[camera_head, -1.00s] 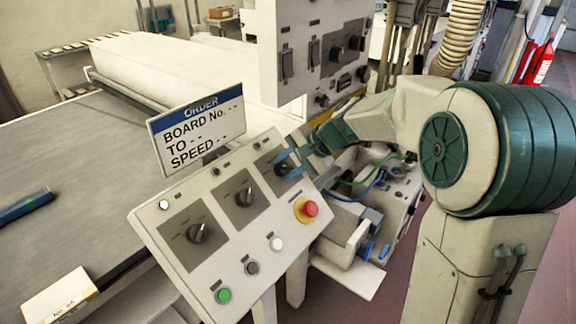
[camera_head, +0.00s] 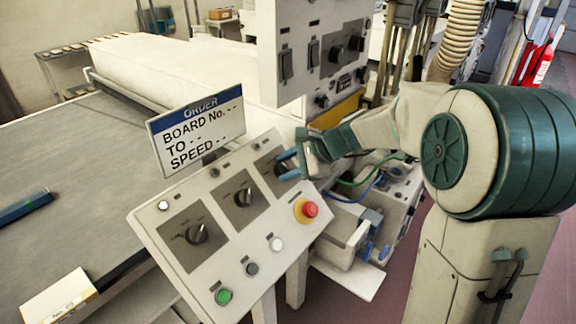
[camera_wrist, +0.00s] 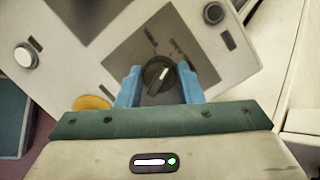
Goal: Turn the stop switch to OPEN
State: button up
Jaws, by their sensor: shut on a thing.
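The sloped control panel (camera_head: 235,245) carries three black rotary switches on dark square plates. My gripper (camera_head: 287,165) is at the rightmost switch (camera_head: 281,168), at the panel's upper right. In the wrist view its blue fingers (camera_wrist: 158,88) stand on either side of that switch's round black knob (camera_wrist: 157,74) and are shut on it. A pale pointer line on the knob tilts slightly right of straight up in that view. Small labels sit above it, too blurred to read, so I cannot tell which position it marks.
A red emergency button (camera_head: 310,209) on a yellow base sits just below my gripper. The middle switch (camera_head: 243,196) and left switch (camera_head: 197,233) are clear of it. An order sign (camera_head: 197,130) stands behind the panel. A grey upright cabinet (camera_head: 312,50) rises behind my gripper.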

dwell(0.3)
jog(key=o, duration=1)
jog(key=shift+c, duration=0.2)
jog(key=b+v, duration=0.1)
jog(key=v, duration=1.3)
jog(key=shift+s+f, duration=0.1)
